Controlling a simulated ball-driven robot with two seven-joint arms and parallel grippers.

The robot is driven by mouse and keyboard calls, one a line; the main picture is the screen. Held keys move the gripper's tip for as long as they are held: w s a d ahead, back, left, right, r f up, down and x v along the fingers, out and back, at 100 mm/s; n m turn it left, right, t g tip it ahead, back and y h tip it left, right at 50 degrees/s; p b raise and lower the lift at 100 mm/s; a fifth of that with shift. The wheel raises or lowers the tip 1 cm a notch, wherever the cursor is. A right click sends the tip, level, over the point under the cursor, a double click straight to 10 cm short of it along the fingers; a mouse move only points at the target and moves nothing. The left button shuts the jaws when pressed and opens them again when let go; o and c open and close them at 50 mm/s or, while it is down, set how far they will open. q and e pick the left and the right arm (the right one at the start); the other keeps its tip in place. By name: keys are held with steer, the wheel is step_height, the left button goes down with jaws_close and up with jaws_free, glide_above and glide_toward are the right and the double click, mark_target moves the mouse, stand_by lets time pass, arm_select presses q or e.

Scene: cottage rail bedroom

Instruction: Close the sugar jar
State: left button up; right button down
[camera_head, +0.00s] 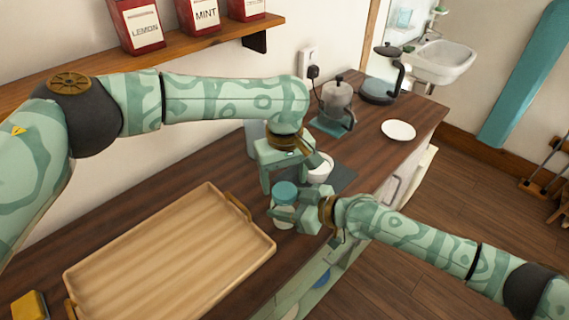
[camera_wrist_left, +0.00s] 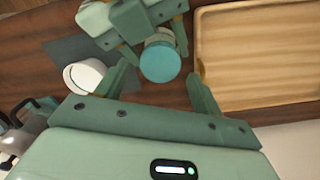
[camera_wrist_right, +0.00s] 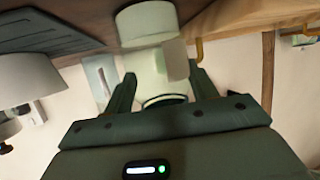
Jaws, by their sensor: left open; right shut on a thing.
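The sugar jar (camera_head: 284,214) is a small clear jar with pale contents, upright on the dark wooden counter just right of the tray. A round teal lid (camera_head: 285,190) sits over its mouth; I cannot tell how firmly it is seated. The lid also shows from above in the left wrist view (camera_wrist_left: 160,62). My right gripper (camera_head: 300,208) is shut on the jar from the right side. My left gripper (camera_wrist_left: 163,82) is open above the jar, pointing down, with its fingers apart on either side of the lid and not touching it. In the right wrist view the jar is only partly clear.
A wooden tray (camera_head: 170,258) with handles lies left of the jar. A white cup (camera_head: 320,170) stands close behind the grippers on a dark mat (camera_head: 343,180). A French press (camera_head: 337,100), kettle (camera_head: 378,90) and white plate (camera_head: 398,130) stand farther back. A shelf (camera_head: 190,47) runs above.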

arm_select(q)
steer(key=shift+f, duration=1.35)
steer(key=c, duration=1)
steer(key=m, duration=0.3)
steer(key=o, duration=1.1)
steer(key=shift+c, duration=0.2)
steer(key=shift+r, duration=2.3)
steer(key=shift+c, duration=0.3)
